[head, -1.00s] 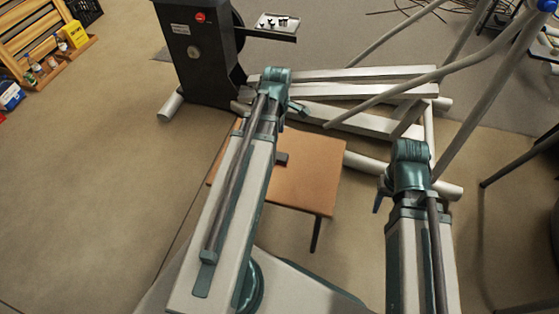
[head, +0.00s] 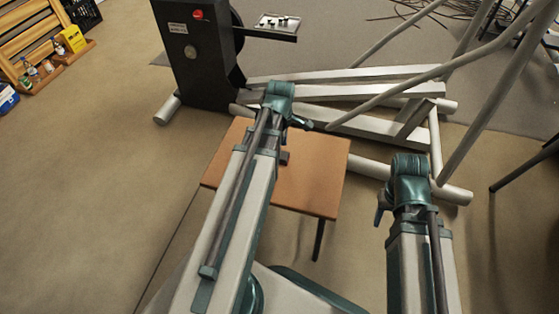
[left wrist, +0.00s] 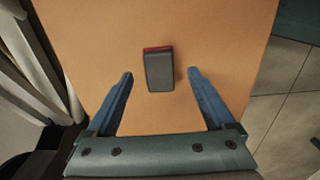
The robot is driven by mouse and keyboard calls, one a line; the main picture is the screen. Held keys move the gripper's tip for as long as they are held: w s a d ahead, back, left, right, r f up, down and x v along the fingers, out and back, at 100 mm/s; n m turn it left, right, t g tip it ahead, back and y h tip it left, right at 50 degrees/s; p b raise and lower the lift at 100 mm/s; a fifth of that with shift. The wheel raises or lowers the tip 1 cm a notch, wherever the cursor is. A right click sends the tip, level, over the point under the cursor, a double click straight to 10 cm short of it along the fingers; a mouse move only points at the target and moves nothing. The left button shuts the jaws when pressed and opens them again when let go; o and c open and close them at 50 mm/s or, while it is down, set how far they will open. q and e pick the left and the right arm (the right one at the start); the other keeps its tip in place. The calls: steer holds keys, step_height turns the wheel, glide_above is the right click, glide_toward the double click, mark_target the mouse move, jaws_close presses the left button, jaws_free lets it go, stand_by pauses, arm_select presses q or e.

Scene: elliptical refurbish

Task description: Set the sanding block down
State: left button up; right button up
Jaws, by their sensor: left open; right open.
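The sanding block (left wrist: 159,72) is dark grey with a red edge. It appears to lie flat on the orange-brown tabletop (left wrist: 210,25). In the head view the block (head: 285,158) shows as a small dark shape beside my left arm, partly hidden. My left gripper (left wrist: 160,74) is open, with its blue fingers spread on either side of the block's near end. Gaps show between each finger and the block; the height above the table is hard to tell. My right gripper (head: 381,208) is small and partly hidden in the head view, away from the block, right of the table.
The small table (head: 318,180) has bare top around the block. Behind it stands the elliptical machine, with a black housing (head: 195,50) and grey tubes (head: 345,92). A small tray of parts (head: 277,22) sits beside the housing. Open floor (head: 90,170) lies to the left.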

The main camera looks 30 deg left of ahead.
arm_select(q)
step_height(320, 180, down, 3)
steer(key=shift+r+b, duration=0.1)
steer(key=shift+b, duration=0.8)
arm_select(e)
step_height(320, 180, down, 3)
steer(key=shift+r, duration=0.15)
arm_select(q)
steer(key=shift+r, duration=0.1)
jaws_close()
steer(key=shift+r, duration=0.1)
arm_select(e)
steer(key=shift+r, duration=0.1)
